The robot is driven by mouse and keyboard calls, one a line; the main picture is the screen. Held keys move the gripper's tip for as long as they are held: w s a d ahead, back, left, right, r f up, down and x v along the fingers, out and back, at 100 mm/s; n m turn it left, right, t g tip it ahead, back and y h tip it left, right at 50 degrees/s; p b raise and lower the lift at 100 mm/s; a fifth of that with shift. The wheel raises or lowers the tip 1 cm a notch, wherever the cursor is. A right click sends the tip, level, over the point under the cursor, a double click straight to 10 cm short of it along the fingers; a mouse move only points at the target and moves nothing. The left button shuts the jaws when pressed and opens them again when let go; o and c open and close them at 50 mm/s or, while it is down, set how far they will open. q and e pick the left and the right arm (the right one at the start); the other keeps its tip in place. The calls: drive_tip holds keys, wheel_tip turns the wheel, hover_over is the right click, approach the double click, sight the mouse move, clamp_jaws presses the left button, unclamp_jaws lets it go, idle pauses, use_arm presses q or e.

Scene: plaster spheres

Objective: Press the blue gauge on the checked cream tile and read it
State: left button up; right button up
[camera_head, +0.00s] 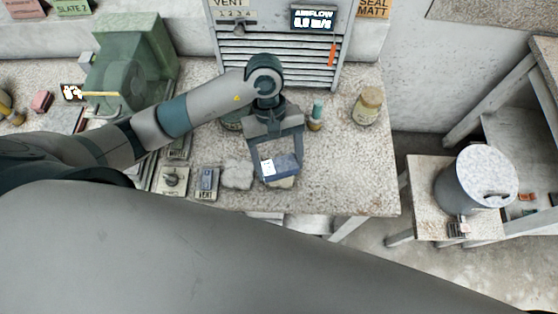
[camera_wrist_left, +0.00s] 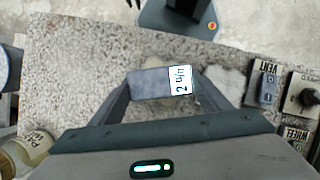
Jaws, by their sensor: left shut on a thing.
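The blue gauge (camera_head: 288,163) is a small slate-blue block with a white display, held between the fingers of my left gripper (camera_head: 276,167). My left gripper is shut on it above the front edge of the bench. In the left wrist view the gauge (camera_wrist_left: 149,84) lies across the fingertips, and its display shows a "2" and small, sideways unit marks that I cannot read surely. A cream piece (camera_head: 284,183) shows partly under the gauge; its checks are hidden or too small to see. I cannot tell whether gauge and piece touch. My right gripper is not in view.
A pale rough piece (camera_head: 237,174) lies left of the gauge, beside the VENT switch (camera_head: 207,182) and a knob plate (camera_head: 172,181). A jar (camera_head: 367,106) and a small teal-topped bottle (camera_head: 316,117) stand behind. The speckled bench (camera_head: 350,180) is clear at right.

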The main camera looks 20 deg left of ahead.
use_arm(q)
drive_tip(key=shift+s+f+b, duration=0.15)
drive_tip(key=shift+f+b, duration=0.05)
drive_tip(key=shift+b, duration=0.25)
idle(1.5)
idle(0.4)
drive_tip(key=shift+r, duration=0.1)
drive_tip(key=shift+r+p, duration=0.3)
drive_tip(key=shift+r, duration=0.4)
drive_tip(key=shift+r+p, duration=0.85)
drive_tip(key=shift+r, duration=2)
drive_tip(key=shift+a, duration=0.1)
